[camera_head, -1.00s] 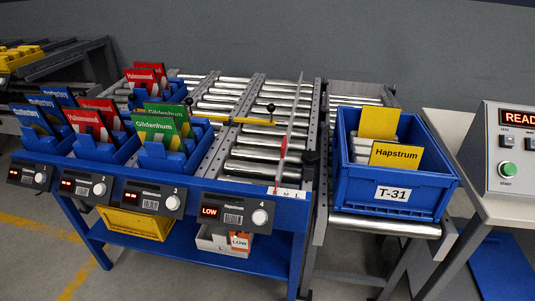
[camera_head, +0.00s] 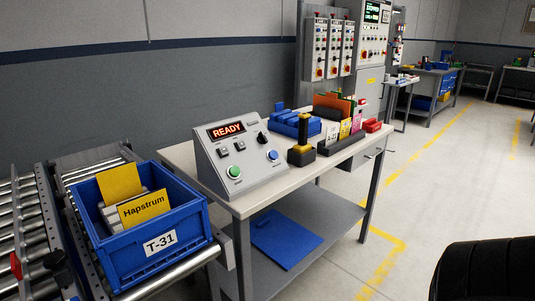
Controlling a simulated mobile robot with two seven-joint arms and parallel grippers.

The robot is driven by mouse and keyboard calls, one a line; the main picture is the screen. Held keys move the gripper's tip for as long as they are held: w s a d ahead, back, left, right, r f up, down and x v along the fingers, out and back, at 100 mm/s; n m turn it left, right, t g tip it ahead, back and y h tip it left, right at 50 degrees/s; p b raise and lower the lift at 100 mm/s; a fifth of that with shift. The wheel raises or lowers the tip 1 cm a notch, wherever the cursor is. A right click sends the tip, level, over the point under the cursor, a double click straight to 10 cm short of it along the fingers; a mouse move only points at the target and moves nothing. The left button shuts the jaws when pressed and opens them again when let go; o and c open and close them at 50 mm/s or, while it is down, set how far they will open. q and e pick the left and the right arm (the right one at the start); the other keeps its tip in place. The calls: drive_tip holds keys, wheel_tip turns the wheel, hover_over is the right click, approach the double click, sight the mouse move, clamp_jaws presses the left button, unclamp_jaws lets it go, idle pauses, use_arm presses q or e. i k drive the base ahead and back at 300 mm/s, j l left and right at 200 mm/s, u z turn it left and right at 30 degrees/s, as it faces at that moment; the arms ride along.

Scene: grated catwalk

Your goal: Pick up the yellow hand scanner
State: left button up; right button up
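A yellow and black upright device (camera_head: 302,148), which looks like the hand scanner, stands near the front edge of the light-topped table (camera_head: 290,188). It has a dark upright upper part and a yellow band above a dark base. It is too small to tell whether the base is a separate holder. It stands to the right of the control box and in front of blue bins. Neither of my grippers shows in the view.
A grey control box (camera_head: 240,160) reading READY stands on the table's left. Blue bins (camera_head: 296,122), coloured cards and a red item (camera_head: 373,125) stand near the scanner. A blue crate (camera_head: 190,232) marked T-31 sits on rollers at left. A black rounded shape (camera_head: 485,272) fills the lower right corner.

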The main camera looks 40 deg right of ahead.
sight(302, 147)
drive_tip(key=z, duration=1.7)
drive_tip(key=k+u, duration=0.15)
drive_tip(key=u, duration=2)
drive_tip(key=l+z, duration=0.1)
drive_tip(key=l, duration=0.5)
drive_tip(key=l+z, duration=0.1)
drive_tip(key=l, duration=0.5)
drive_tip(key=i+l+z, duration=0.1)
drive_tip(key=l, duration=0.5)
drive_tip(key=i+l+z, duration=0.1)
drive_tip(key=l, duration=0.5)
